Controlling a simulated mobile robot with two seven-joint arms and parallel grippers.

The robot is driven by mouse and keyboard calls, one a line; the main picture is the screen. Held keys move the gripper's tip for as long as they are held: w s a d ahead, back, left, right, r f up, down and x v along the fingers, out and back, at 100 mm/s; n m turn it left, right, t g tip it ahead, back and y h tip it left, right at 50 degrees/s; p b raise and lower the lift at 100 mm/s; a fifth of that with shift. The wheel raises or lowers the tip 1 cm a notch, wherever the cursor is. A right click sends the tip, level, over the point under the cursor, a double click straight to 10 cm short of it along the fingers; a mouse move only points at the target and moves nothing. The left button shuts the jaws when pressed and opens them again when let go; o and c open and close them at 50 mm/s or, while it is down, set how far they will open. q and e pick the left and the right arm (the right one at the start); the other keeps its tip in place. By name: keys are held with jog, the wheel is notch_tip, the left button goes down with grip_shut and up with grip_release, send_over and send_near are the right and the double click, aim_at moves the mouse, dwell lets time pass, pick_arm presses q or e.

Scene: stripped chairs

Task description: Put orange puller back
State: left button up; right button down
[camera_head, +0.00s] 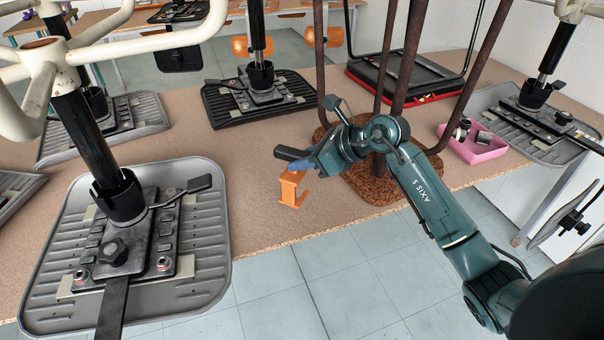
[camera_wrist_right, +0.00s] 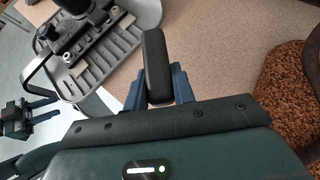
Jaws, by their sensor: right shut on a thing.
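The orange puller (camera_head: 292,186) hangs just below my right gripper (camera_head: 312,162), over the front part of the brown bench top in the head view. My right gripper's blue fingers are shut on a black bar that sticks out to the left above the orange part and appears to belong to the puller. In the right wrist view the black bar (camera_wrist_right: 155,65) stands between the blue fingers (camera_wrist_right: 157,88), and the orange part is hidden. My left gripper (camera_wrist_right: 42,114) shows at the left edge of the right wrist view, its fingers apart and empty. It is outside the head view.
The brown bench top (camera_head: 240,190) is clear left of the puller. A grey chair seat plate (camera_head: 205,235) with a black post stands at front left. A pink tray (camera_head: 480,148) holds small metal parts.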

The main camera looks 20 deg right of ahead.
aim_at(302, 173)
notch_tip(302, 173, down, 3)
jog(key=shift+f, duration=0.3)
jog(key=shift+f, duration=0.1)
jog(key=c, duration=1.6)
grip_release()
jog(key=shift+f, duration=0.15)
jog(key=o, duration=0.4)
jog(key=shift+o, duration=0.2)
